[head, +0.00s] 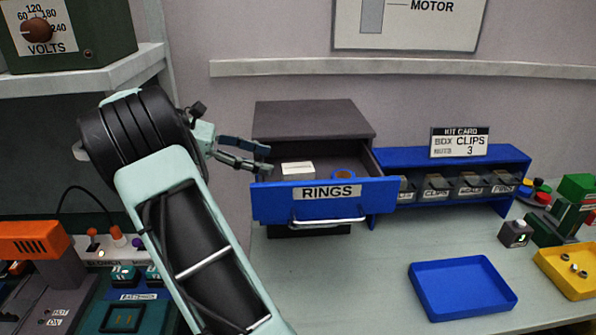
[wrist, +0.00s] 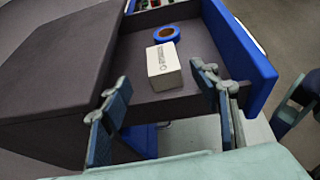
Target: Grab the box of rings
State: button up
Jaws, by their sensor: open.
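The drawer (head: 268,205) labelled RINGS has a blue front and a silver handle and stands open from a dark cabinet (head: 314,120). A small white box (head: 298,169) lies in it; in the wrist view the box (wrist: 163,66) bears dark print that I cannot read surely. A blue ring-shaped roll (head: 343,174) lies beside the box, and it also shows in the wrist view (wrist: 166,34). My gripper (head: 266,159) is at the drawer's left side in the head view. In the wrist view my gripper (wrist: 162,88) is open and empty, its fingers apart, with the box beyond them.
A blue rack (head: 452,157) with labelled bins, including CLIPS, stands right of the drawer under a kit card (head: 459,142). An empty blue tray (head: 462,288) and a yellow tray (head: 566,278) lie on the bench. The bench is clear in front of the drawer.

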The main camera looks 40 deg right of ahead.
aim_at(299, 167)
jog(key=p+x, duration=0.1)
jog(key=x, duration=0.8)
jog(key=shift+s+d+r, duration=0.1)
jog(key=shift+s, duration=0.2)
jog(key=shift+c, duration=0.4)
jog(key=c, duration=1.1)
jog(key=shift+r, duration=0.1)
